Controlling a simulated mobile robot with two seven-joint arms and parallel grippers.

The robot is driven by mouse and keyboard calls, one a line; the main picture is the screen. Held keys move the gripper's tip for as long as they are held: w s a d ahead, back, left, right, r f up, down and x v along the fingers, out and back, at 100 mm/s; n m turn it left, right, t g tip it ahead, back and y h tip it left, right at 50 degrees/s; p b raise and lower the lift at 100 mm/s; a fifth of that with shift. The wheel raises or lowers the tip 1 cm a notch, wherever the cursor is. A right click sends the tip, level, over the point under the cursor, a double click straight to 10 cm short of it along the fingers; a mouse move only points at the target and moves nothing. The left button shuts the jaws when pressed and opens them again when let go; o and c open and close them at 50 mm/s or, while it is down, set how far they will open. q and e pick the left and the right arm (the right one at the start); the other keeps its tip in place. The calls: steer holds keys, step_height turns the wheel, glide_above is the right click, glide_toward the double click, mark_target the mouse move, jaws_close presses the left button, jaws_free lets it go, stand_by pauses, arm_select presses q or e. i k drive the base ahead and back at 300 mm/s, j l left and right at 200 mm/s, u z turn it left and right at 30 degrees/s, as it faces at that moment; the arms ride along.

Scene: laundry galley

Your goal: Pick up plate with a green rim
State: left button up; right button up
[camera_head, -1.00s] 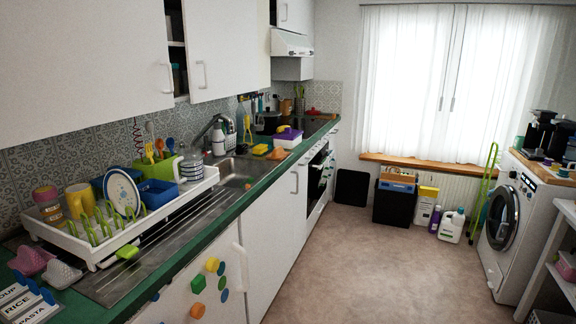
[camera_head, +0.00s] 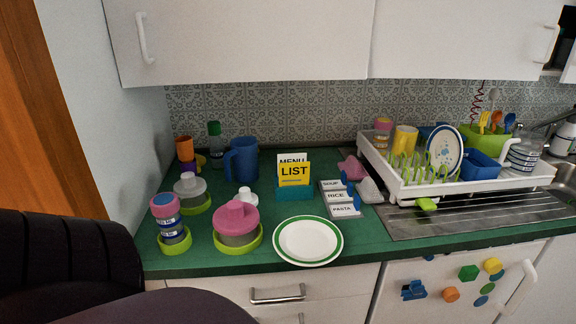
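The plate with a green rim (camera_head: 307,241) lies flat on the green counter, close to its front edge. It is white with a green band and is fully visible, with nothing on it. Another plate, white with a blue rim (camera_head: 446,150), stands upright in the dish rack to the right. Neither of my grippers shows in the head view, so I cannot see whether they are open or shut.
A pink-lidded pot (camera_head: 237,222) stands left of the plate. The dish rack (camera_head: 406,188) is on the right. A dark chair (camera_head: 70,262) is at lower left.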

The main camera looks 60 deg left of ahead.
mark_target(301, 240)
steer(key=i+l+u, duration=0.1)
steer(key=u, duration=1.25)
steer(key=l+u, duration=0.3)
steer(key=u, duration=0.2)
steer(key=l+u, duration=0.65)
steer(key=l, duration=0.15)
steer(key=k+l+u, duration=0.2)
steer(key=l, duration=0.15)
